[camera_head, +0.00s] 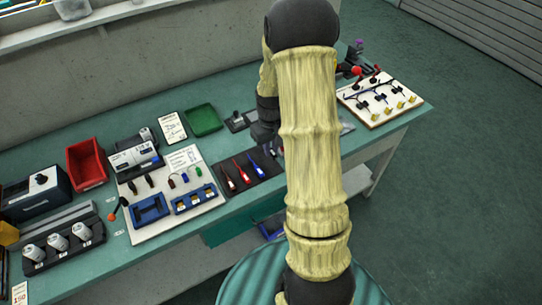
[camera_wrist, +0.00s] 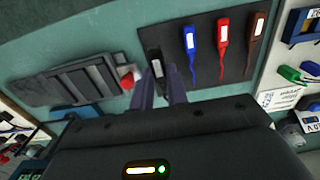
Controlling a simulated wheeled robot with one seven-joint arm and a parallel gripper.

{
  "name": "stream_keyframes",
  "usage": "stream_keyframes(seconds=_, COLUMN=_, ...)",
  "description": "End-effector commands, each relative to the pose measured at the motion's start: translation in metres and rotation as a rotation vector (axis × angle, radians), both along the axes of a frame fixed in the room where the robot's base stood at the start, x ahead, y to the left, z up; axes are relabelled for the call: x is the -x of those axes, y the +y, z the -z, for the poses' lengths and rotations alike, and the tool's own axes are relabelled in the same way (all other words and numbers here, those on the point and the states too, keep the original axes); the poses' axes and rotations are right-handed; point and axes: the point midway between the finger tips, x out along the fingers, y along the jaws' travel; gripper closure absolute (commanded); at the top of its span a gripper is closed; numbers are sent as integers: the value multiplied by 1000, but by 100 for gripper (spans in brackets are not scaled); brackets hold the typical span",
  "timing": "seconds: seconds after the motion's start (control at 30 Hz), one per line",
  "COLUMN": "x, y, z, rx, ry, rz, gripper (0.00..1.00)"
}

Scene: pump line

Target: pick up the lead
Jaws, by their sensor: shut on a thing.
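The lead in my gripper is black with a white label (camera_wrist: 156,68). It sits at the edge of a dark mat (camera_wrist: 175,30) in the wrist view. My gripper (camera_wrist: 166,84) is shut on it, a finger on each side; whether the lead still touches the mat I cannot tell. Beside it on the mat lie a blue lead (camera_wrist: 192,38), a red lead (camera_wrist: 223,35) and a brown lead (camera_wrist: 256,35). In the head view my arm hides the black lead and the fingertips.
A grey slotted holder (camera_wrist: 75,82) and a red knob (camera_wrist: 127,81) are close to my gripper in the wrist view. In the head view, a green tray (camera_head: 203,120), a red bin (camera_head: 87,163) and a white board with blue holders (camera_head: 150,228) stand on the green bench.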

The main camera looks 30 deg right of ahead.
Motion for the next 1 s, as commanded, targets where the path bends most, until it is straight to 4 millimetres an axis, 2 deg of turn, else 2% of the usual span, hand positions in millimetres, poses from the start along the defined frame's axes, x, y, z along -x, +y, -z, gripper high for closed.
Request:
stream_keyframes(seconds=0.1, x=-1, y=0, z=-22, rx=1, ry=-4, rz=0, gripper=100)
stream_keyframes(seconds=0.27, x=0, y=0, z=-36, rx=0, ry=0, rz=1, gripper=100)
stream_keyframes(seconds=1.0, x=-2, y=2, z=-34, rx=-1, ry=1, rz=1, gripper=100)
